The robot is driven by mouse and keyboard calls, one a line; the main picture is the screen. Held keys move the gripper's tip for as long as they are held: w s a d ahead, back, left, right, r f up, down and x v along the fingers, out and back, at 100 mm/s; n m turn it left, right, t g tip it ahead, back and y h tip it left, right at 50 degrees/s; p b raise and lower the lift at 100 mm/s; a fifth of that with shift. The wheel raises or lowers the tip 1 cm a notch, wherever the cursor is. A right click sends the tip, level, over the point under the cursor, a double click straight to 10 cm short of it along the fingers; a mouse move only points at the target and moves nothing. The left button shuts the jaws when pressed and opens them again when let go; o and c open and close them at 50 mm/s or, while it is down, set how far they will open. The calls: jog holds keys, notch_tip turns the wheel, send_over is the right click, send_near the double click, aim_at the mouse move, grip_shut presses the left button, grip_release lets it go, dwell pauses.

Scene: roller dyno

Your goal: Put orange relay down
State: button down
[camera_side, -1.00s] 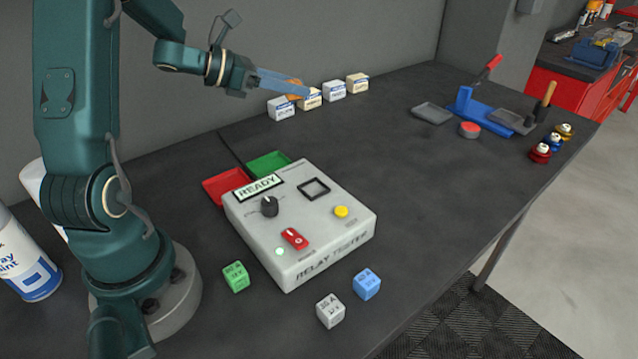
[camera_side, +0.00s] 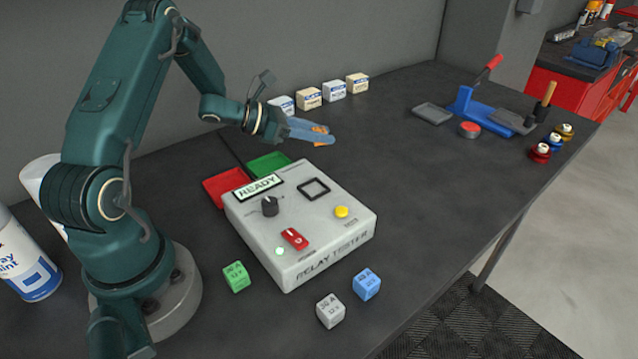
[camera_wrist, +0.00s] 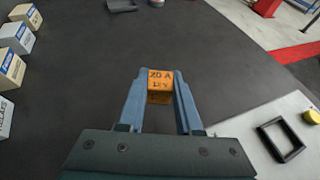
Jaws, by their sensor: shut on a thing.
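The orange relay (camera_side: 319,130) is a small cube between the blue fingers of my gripper (camera_side: 325,137). In the wrist view the relay (camera_wrist: 160,84) shows dark lettering and sits at the fingertips, with the gripper (camera_wrist: 160,92) shut on it. In the side view a finger hides much of it. It appears held above the table, behind the grey relay tester (camera_side: 305,222). The tester has a READY display and an empty black square frame (camera_side: 314,188). A green relay (camera_side: 236,276), a grey relay (camera_side: 330,311) and a blue relay (camera_side: 367,284) stand on the table before the tester.
A red tray (camera_side: 222,187) and a green tray (camera_side: 268,164) lie left of the tester. Several small boxes (camera_side: 333,91) line the wall. A blue lever tool (camera_side: 480,107) and grey trays stand at the far right. The table's middle right is clear.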

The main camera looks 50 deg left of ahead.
aim_at(324, 163)
jog(key=shift+w+d+f, duration=0.4)
jog(key=shift+d, duration=0.05)
jog(key=shift+f, duration=1.95)
jog(key=shift+f, duration=0.1)
jog(key=c, duration=0.6)
grip_release()
